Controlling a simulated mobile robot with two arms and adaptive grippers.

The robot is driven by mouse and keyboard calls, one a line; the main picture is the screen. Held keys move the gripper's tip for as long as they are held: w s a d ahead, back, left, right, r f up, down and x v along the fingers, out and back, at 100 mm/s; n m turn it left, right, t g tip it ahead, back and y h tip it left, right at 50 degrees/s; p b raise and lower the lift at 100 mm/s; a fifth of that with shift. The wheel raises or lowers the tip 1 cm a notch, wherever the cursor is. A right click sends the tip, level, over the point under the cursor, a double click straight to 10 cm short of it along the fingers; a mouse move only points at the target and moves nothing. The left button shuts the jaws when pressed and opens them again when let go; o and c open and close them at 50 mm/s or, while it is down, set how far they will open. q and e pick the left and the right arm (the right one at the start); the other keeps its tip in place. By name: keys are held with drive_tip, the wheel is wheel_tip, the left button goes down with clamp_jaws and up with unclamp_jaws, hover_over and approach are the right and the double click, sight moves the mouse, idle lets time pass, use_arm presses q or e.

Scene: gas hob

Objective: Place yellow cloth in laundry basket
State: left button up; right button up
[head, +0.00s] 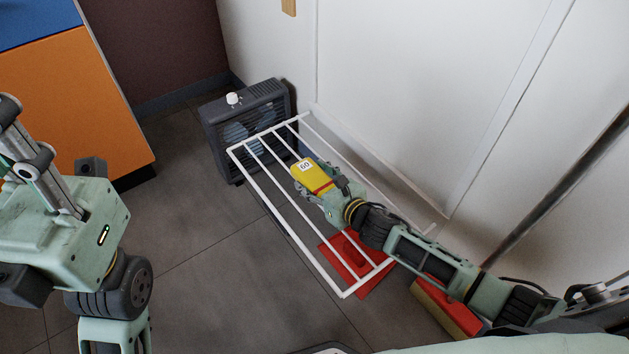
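My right gripper (322,186) is over the white drying rack (272,214). A yellow item (312,176) with a white label and a red band is at its fingertips. It looks boxy, and I cannot tell for sure that it is the yellow cloth. The fingers are partly hidden by it, so their grip on it is unclear. My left gripper (25,150) is at the left edge, away from the rack. Its fingers are partly cut off by the frame. I cannot make out a laundry basket for certain.
A dark fan heater (248,125) stands on the floor at the rack's far end. A red item (357,265) lies beneath the near end of the rack. A red and tan object (447,310) is under my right arm. An orange cabinet (75,110) stands left; the grey floor between is clear.

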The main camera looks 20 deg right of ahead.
drive_tip(key=o, duration=0.4)
